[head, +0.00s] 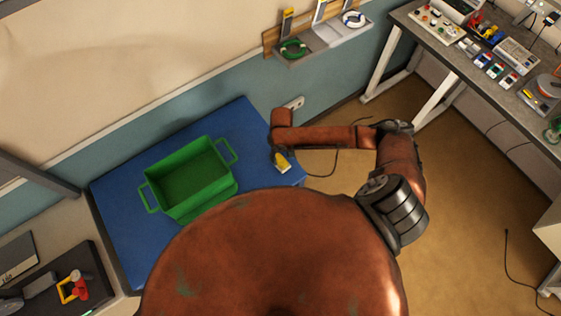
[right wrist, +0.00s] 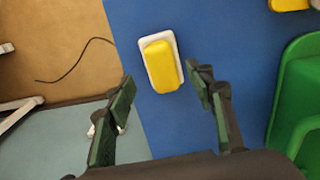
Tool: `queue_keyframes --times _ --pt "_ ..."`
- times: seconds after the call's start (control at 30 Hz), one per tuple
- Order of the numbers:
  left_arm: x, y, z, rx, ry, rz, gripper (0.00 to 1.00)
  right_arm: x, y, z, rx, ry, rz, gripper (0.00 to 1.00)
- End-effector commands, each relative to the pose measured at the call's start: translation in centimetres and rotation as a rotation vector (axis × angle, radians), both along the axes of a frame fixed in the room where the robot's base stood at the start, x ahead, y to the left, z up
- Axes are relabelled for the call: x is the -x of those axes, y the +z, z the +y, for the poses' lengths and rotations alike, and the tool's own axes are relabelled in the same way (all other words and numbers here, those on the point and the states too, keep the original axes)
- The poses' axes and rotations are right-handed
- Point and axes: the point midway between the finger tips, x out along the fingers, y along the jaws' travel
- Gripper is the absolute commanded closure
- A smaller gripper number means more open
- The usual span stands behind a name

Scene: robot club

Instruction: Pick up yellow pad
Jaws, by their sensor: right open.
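The yellow pad (head: 282,162) has a white base and lies on the blue table (head: 112,200) near its right edge. In the right wrist view the yellow pad (right wrist: 163,66) lies flat, slightly tilted in the picture, just beyond the fingertips. My right gripper (head: 276,152) hangs over the table beside the pad, its fingers mostly hidden by the arm. In the right wrist view my right gripper (right wrist: 160,90) is open and empty, its two dark green-padded fingers apart, with the pad ahead of the gap. My left gripper is not in view.
A green bin (head: 188,178) with handles stands on the table left of the gripper; the inside that shows looks empty. It also shows at the right of the wrist view (right wrist: 298,95). Another yellow item (right wrist: 290,4) is cut off at the top. A wall shelf (head: 325,40) is behind.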

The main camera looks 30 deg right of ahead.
Motion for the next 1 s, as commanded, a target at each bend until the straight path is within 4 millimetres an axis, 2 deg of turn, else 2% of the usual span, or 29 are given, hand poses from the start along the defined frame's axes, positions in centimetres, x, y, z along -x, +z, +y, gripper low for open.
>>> queue_keyframes --times 0.3,0.6,1.0 --pt "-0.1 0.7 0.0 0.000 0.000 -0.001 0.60 -0.2 -4.2 0.3 0.000 0.001 0.001 0.51" --pt "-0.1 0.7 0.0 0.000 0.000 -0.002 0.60 -0.2 -4.6 0.3 -0.001 0.002 -0.002 0.51" --pt "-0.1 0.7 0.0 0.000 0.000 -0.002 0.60 -0.2 -4.6 0.3 -0.001 0.002 -0.001 0.79"
